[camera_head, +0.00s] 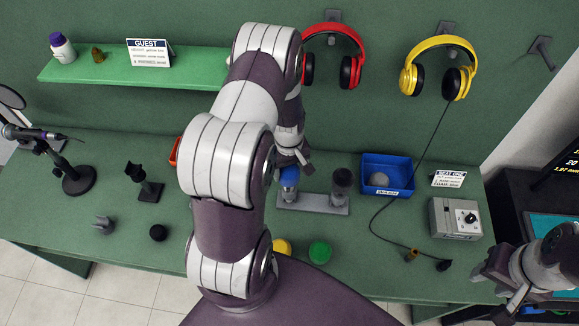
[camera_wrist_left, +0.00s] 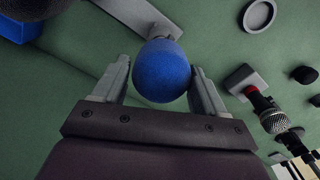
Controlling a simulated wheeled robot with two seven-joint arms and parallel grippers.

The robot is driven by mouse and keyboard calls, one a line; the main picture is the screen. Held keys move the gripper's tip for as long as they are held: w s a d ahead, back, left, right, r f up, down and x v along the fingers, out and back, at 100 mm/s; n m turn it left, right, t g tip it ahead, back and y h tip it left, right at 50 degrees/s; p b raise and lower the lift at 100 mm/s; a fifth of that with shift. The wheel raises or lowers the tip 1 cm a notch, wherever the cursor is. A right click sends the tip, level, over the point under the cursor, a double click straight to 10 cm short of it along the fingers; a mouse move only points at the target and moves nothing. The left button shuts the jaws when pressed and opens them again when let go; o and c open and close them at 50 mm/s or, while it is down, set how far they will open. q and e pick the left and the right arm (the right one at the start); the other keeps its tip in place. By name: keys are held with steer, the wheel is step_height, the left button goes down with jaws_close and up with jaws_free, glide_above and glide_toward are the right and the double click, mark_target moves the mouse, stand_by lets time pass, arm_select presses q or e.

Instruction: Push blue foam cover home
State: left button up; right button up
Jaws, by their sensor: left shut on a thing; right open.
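The blue foam cover (camera_head: 289,178) is at the left end of a grey holder bar (camera_head: 315,204) on the green table. My left gripper (camera_head: 291,163) reaches down over it from above. In the left wrist view the round blue foam cover (camera_wrist_left: 161,70) sits between the two fingers of my left gripper (camera_wrist_left: 160,88), which are shut on it. The grey bar (camera_wrist_left: 138,14) shows behind it. What lies under the cover is hidden, so I cannot tell how deep it sits. My right gripper (camera_head: 512,287) is open and empty at the lower right, away from the bar.
A dark microphone (camera_head: 343,181) stands at the bar's right end. A blue bin (camera_head: 388,172) and a grey box (camera_head: 455,218) are further right, with a loose cable between them. Yellow (camera_head: 282,247) and green (camera_head: 320,252) foam balls lie in front. A shelf (camera_head: 110,67) and headphones are behind.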

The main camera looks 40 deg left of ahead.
arm_select(q)
steer(key=shift+f+b, duration=0.3)
steer(key=shift+f, duration=0.15)
steer(key=o, duration=1.1)
step_height(320, 180, up, 13)
steer(key=b, duration=0.2)
steer(key=shift+a+f, duration=0.1)
steer(key=shift+f, duration=0.05)
